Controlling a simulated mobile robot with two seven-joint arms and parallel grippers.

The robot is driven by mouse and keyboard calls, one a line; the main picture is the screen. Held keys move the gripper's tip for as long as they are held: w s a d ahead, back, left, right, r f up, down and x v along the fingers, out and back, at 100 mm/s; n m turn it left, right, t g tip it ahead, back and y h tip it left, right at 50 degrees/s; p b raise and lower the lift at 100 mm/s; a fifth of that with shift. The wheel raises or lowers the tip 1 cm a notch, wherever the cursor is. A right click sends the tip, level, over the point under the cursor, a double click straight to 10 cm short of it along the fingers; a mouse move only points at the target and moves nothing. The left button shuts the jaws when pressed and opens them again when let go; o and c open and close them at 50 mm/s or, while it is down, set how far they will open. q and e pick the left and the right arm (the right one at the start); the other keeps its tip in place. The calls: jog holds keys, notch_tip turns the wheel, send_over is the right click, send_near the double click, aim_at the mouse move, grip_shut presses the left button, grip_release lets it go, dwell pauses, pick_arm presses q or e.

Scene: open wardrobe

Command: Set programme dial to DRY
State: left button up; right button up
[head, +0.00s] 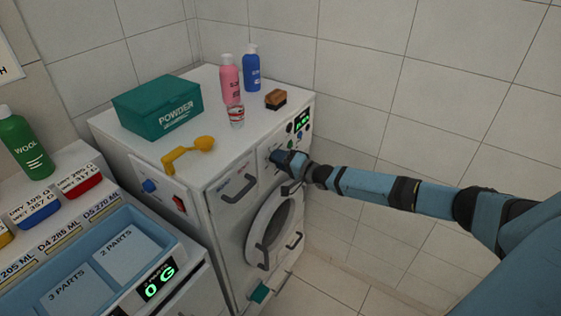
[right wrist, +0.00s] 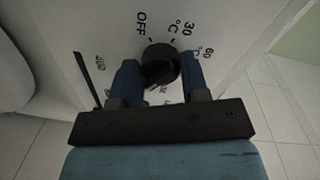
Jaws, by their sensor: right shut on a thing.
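The programme dial (right wrist: 161,60) is a dark round knob on the white front panel of the washing machine (head: 225,225). My right gripper (right wrist: 158,76) has its two blue fingers shut on the dial, one on each side. Around the dial I can read OFF (right wrist: 141,23), 30°C (right wrist: 181,27) and part of a 60 mark (right wrist: 207,53). Marks to the left and below are unclear or partly hidden; I cannot make out DRY or where the pointer stands. In the head view my right gripper (head: 284,160) covers the dial on the machine's front. My left gripper is not in view.
On the machine top stand a green powder box (head: 157,105), a yellow scoop (head: 188,153), a pink bottle (head: 230,78), a blue bottle (head: 251,68), a small cup (head: 237,117) and a brown block (head: 276,99). A lit display (head: 302,120) is above the dial. Tiled wall lies to the right.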

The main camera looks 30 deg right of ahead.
dwell(0.3)
jog(key=o, duration=0.9)
jog(key=v, duration=1.3)
jog(key=shift+s+d+b, duration=0.15)
jog(key=shift+s+b, duration=0.2)
jog(key=shift+b, duration=0.05)
